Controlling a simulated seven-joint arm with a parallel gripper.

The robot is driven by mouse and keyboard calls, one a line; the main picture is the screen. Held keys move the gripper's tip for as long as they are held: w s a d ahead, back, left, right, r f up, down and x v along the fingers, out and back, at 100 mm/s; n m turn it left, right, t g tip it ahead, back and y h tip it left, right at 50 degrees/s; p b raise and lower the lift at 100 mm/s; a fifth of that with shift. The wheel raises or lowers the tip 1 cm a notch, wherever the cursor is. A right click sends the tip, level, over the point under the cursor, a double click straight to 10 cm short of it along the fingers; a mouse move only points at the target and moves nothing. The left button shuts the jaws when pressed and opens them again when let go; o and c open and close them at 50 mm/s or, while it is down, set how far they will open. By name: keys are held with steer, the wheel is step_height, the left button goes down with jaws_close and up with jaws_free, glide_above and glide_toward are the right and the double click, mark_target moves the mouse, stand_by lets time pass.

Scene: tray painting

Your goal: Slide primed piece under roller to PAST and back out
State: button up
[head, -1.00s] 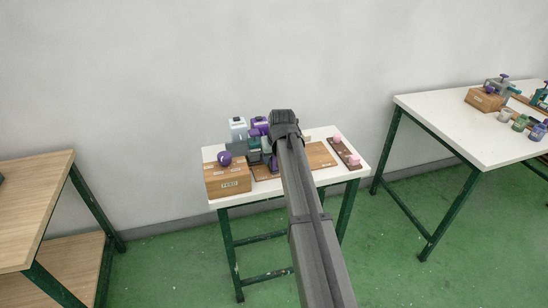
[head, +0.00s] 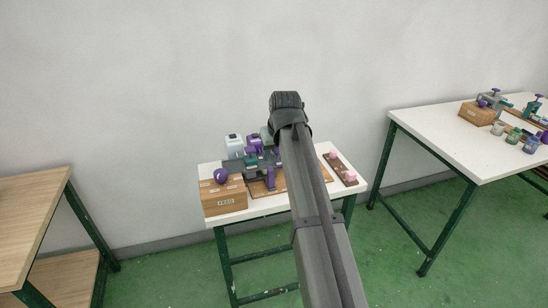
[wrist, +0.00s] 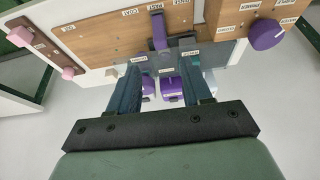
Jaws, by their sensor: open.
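A wooden board (head: 305,181) with small labels lies on the white table; it also shows in the wrist view (wrist: 95,40). A purple upright piece (head: 270,178) stands at its left part, and in the wrist view a purple-grey piece (wrist: 160,32) stands beside the labels. The grey roller stand (head: 234,168) is left of it; the roller itself is not clear. My gripper (wrist: 160,67) is open and empty, above the table, with its fingers apart from the piece. In the head view my arm hides its fingers and part of the board.
A wooden box (head: 224,201) with a purple knob (head: 221,175) stands at the front left. White and purple containers (head: 234,145) stand behind. A dark strip (head: 340,168) with pink pieces lies at the right. Another white table (head: 450,130) is further right.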

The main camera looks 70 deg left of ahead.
mark_target(271, 169)
steer(key=shift+r, duration=0.2)
steer(key=x, duration=1.3)
steer(key=shift+a+f, duration=0.15)
steer(key=shift+f, duration=0.05)
steer(key=shift+c, duration=0.2)
jaws_close()
stand_by(0.4)
